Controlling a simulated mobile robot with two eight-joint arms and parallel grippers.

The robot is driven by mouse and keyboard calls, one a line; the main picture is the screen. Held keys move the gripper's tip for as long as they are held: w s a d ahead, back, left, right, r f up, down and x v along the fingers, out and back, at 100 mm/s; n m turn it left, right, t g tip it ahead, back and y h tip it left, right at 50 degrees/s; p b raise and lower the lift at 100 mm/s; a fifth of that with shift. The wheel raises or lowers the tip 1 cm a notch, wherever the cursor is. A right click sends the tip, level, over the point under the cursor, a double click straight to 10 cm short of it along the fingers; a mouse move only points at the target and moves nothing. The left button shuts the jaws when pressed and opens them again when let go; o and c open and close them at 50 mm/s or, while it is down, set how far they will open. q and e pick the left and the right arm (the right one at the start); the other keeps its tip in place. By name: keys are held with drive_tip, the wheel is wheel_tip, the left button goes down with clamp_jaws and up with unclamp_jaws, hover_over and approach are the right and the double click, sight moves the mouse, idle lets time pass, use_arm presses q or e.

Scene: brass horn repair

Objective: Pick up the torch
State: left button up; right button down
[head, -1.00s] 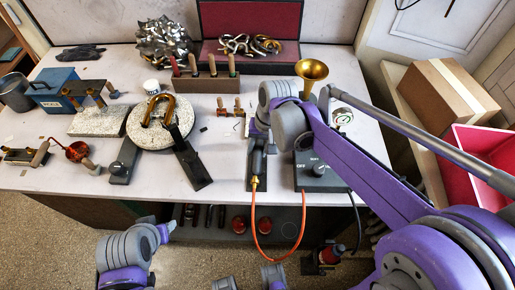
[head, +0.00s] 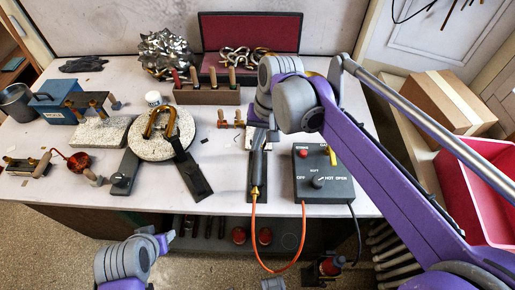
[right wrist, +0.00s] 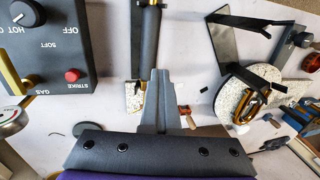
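The torch (head: 257,168) has a dark handle and a brass fitting at its near end, where an orange hose (head: 255,225) joins. It lies on a dark stand on the bench, left of the control box. In the right wrist view the torch (right wrist: 150,42) runs down just left of my right gripper (right wrist: 159,72). The fingers look closed together, with nothing seen between them. In the head view my right gripper (head: 272,132) is near the torch's far end, partly hidden by its wrist. My left gripper (head: 165,240) is low at the left, in front of the bench, away from the torch.
The control box (head: 338,190) stands right of the torch. A round pale block (head: 150,148) with a brass horn part (head: 152,118) and a dark strap (head: 192,178) lie left. A tool rack (head: 205,97) stands behind. A red bin (head: 470,205) is at the right.

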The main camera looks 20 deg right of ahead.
drive_tip(key=shift+d+r, duration=0.1)
drive_tip(key=shift+r, duration=0.2)
drive_tip(key=shift+c, duration=1.6)
unclamp_jaws()
